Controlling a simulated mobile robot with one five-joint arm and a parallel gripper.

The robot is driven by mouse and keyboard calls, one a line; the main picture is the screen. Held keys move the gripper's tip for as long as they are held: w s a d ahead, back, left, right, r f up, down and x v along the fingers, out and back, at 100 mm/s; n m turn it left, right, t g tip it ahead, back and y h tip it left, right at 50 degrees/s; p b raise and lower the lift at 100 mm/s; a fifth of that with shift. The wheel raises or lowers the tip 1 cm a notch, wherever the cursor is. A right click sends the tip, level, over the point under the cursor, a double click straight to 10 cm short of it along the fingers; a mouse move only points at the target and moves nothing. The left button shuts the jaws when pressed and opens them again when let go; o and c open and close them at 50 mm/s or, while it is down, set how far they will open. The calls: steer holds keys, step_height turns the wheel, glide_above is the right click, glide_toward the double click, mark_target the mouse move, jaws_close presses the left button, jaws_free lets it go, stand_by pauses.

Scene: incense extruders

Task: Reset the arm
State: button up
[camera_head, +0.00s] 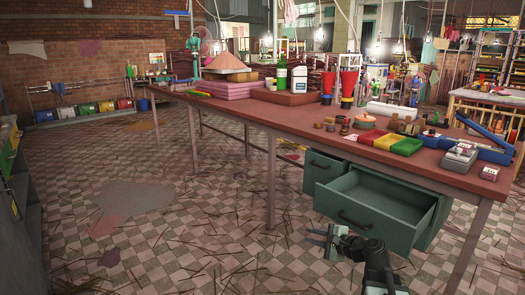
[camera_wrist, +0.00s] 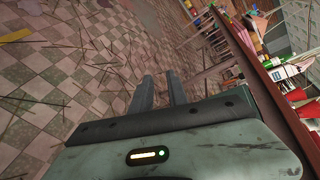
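My gripper (camera_head: 311,236) is in front of the open green drawer, at the lower middle of the head view, with its fingers pointing left. In the wrist view its two dark fingers (camera_wrist: 161,84) stand apart with a narrow gap between them, and nothing is between them. The fingers appear to be above the checkered floor, touching nothing. My arm rises from the bottom edge of the head view, right of the gripper.
The long table (camera_head: 231,109) holds trays, cups and tools. Below it a green drawer (camera_head: 362,224) is pulled out, close to my gripper. The checkered floor (camera_head: 190,235), strewn with thin sticks, is largely open on the left. A grey cabinet stands at the left edge.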

steer(key=s+a+f+n+g+h, duration=0.2)
steer(key=s+a+f+n+g, duration=0.5)
steer(key=s+a+f+n, duration=0.35)
steer(key=s+d+f+n+g+h, duration=0.45)
steer(key=s+d+h, duration=0.2)
steer(key=d, duration=0.25)
step_height(320, 180, up, 35)
steer(key=n+p, duration=0.1)
steer(key=p, duration=3.5)
steer(key=shift+s+a+r, duration=0.15)
steer(key=shift+s+a, duration=0.2)
steer(key=shift+a, duration=0.1)
steer(key=shift+d, duration=0.1)
